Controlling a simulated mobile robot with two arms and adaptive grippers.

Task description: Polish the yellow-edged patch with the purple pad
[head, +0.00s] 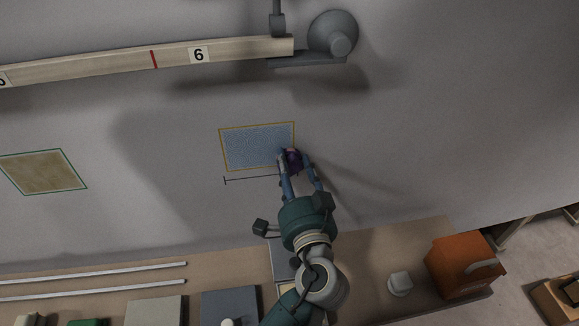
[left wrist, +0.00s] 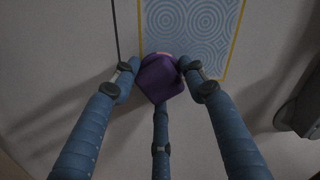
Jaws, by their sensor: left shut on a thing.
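The yellow-edged patch (head: 255,147) is on the grey hull wall in the head view, with a blue-grey swirled surface. It also shows at the top of the left wrist view (left wrist: 190,30). My left gripper (head: 294,162) is at the patch's lower right corner. Its blue fingers are shut on the purple pad (left wrist: 160,78), which also shows small and dark in the head view (head: 292,160). The pad overlaps the patch's edge in both views; I cannot tell whether it touches the surface. My right gripper is not in view.
A green-edged tan patch (head: 43,171) is at the left. A wooden rail (head: 120,66) marked 6 and a grey round fitting (head: 333,37) stand out above. Below runs a bench (head: 225,262) with metal strips (head: 90,281), boxes, a white item (head: 400,283) and an orange box (head: 465,266).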

